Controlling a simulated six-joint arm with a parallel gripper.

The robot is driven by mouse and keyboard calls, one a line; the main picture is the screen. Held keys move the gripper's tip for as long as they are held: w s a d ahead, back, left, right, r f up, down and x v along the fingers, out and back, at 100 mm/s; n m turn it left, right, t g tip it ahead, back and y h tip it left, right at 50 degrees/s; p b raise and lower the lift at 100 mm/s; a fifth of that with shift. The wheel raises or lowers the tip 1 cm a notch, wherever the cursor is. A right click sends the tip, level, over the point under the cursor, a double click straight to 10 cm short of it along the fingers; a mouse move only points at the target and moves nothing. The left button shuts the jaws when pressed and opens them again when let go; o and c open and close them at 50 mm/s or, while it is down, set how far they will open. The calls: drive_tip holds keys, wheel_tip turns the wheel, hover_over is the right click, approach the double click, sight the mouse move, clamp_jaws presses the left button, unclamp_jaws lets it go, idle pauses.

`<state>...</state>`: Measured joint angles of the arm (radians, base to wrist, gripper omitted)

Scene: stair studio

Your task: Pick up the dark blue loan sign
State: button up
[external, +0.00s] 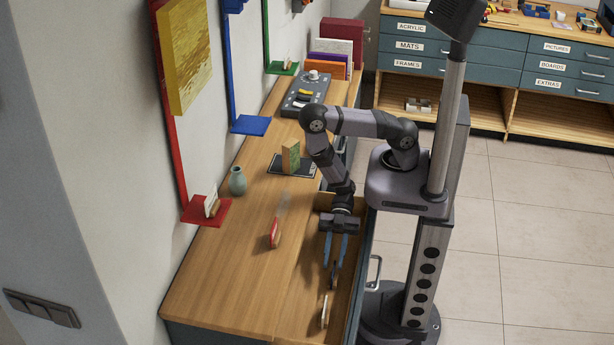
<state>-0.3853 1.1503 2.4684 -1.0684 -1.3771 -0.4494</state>
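My gripper (334,266) points down over an open wooden drawer (348,312) at the right side of the bench. Its two blue fingers are apart. A small dark upright piece (334,277) stands in the drawer just below and between the fingertips; it looks like the dark blue loan sign, but its colour and any lettering are too small to be sure. I cannot tell whether the fingers touch it. A pale upright piece (324,312) with a wooden-looking edge stands nearer the camera in the drawer.
A red-and-white sign (275,234) stands on the wooden bench (225,285). Behind it are a green vase (238,182) and a green-and-wood block (291,157) on a dark mat. Red (207,212), blue (250,125) and green wall ledges line the left. The near bench top is clear.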

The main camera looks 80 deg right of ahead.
sight(331, 286)
drive_tip(key=shift+s+f+b, duration=0.3)
drive_tip(key=shift+s+f, duration=0.1)
drive_tip(key=shift+f, duration=0.4)
drive_tip(key=shift+a, duration=0.1)
drive_tip(key=shift+b+x, duration=1.2)
drive_tip(key=shift+x, duration=2.4)
drive_tip(key=shift+w, duration=0.2)
drive_tip(key=shift+c, duration=0.4)
clamp_jaws()
